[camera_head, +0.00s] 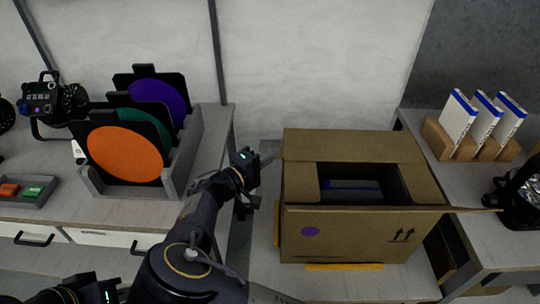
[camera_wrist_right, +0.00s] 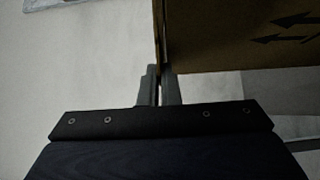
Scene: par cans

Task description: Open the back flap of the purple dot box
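The box (camera_head: 340,225), brown cardboard with a purple dot (camera_head: 310,231) and up arrows on its front, stands on the middle table. Its top shows a dark opening with something blue and white inside. The back flap (camera_head: 353,146) lies along the far side of the opening. My right gripper (camera_head: 274,157) is at the flap's left end. In the right wrist view its fingers (camera_wrist_right: 160,88) are close together with the thin cardboard edge between their tips; a box face (camera_wrist_right: 240,35) with arrows is beside them. Part of my left arm shows at the bottom left; its fingers cannot be made out.
Yellow strips (camera_head: 343,267) edge the box's base. On the left table a grey rack (camera_head: 185,165) holds orange, green and purple discs. A tray (camera_head: 30,195) is at far left. On the right table a wooden holder (camera_head: 465,145) carries white-blue packs, near a black lamp (camera_head: 520,195).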

